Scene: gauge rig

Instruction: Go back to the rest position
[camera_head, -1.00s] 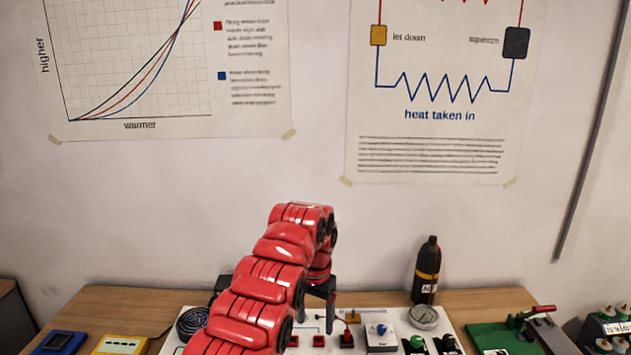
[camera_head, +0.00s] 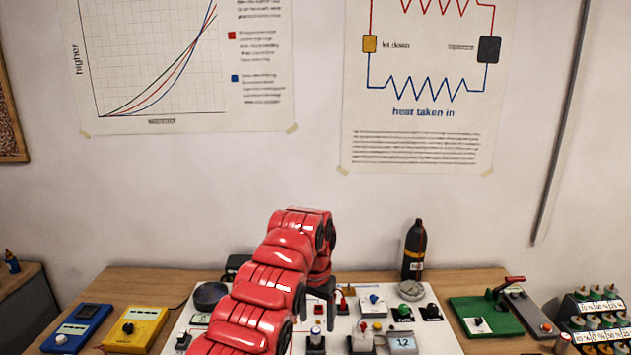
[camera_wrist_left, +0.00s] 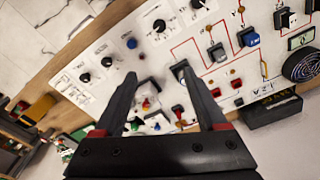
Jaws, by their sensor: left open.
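My left arm is red and reaches in from the bottom of the head view over the white gauge board (camera_head: 437,337). My left gripper (camera_head: 320,300) is partly hidden behind the arm and hangs above the board. In the left wrist view the two dark fingers of my left gripper (camera_wrist_left: 158,98) stand wide apart with nothing held between them. The white board (camera_wrist_left: 120,98) with its knobs, switches and red lines lies beyond the fingertips. My right gripper does not show in either view.
A black bottle (camera_head: 414,250) and a round gauge (camera_head: 411,290) stand at the board's back right. Blue (camera_head: 78,328) and yellow (camera_head: 135,328) meters lie at the left. The air above the table is clear.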

